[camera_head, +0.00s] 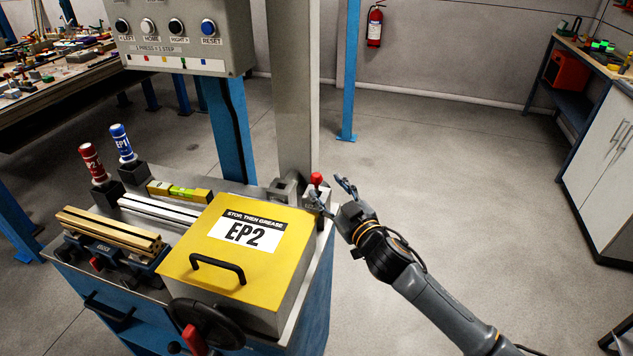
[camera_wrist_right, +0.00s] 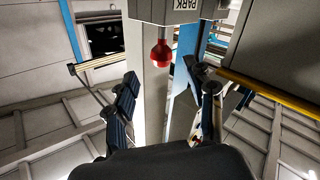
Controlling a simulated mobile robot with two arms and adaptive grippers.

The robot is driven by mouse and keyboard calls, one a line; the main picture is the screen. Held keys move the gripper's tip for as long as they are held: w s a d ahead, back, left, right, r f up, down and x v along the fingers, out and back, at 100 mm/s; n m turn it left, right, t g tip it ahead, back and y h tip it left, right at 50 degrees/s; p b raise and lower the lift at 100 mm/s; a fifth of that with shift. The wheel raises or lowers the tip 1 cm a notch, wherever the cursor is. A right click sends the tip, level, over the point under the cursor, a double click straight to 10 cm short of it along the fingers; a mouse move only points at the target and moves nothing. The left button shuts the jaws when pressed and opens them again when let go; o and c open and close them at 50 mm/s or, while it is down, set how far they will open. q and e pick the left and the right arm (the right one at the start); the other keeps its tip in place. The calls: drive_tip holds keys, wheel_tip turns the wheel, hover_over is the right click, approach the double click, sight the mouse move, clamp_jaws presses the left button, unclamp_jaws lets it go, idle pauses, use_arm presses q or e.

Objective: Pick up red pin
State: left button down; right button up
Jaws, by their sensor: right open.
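The red pin (camera_head: 316,179) has a round red knob and stands at the right edge of the bench, in a small grey bracket beside the pale post. In the right wrist view the red pin (camera_wrist_right: 161,54) shows at the top middle, under a grey block marked PARK (camera_wrist_right: 185,6). My right gripper (camera_head: 332,190) is open beside the pin, coming from the right. In the wrist view its fingers (camera_wrist_right: 165,98) stand apart, one on each side of the pin's line, with nothing held. I see no contact with the pin. My left gripper is not in view.
A yellow EP2 cover (camera_head: 205,262) with a black handle fills the bench front. The pale post (camera_head: 298,90) rises behind the pin. A button panel (camera_head: 180,35) hangs above the bench. Red and blue grease tubes (camera_head: 122,142) stand at the back left. Floor to the right is clear.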

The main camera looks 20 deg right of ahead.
sight(320, 182)
drive_tip(key=shift+w+a, duration=0.25)
drive_tip(key=shift+w, duration=0.65)
drive_tip(key=w, duration=0.1)
drive_tip(key=w+p, duration=0.1)
drive_tip(key=w, duration=0.1)
drive_tip(key=w+a, duration=0.1)
drive_tip(key=shift+w+f, duration=0.15)
drive_tip(key=shift+f, duration=0.15)
drive_tip(key=shift+d, duration=0.1)
clamp_jaws()
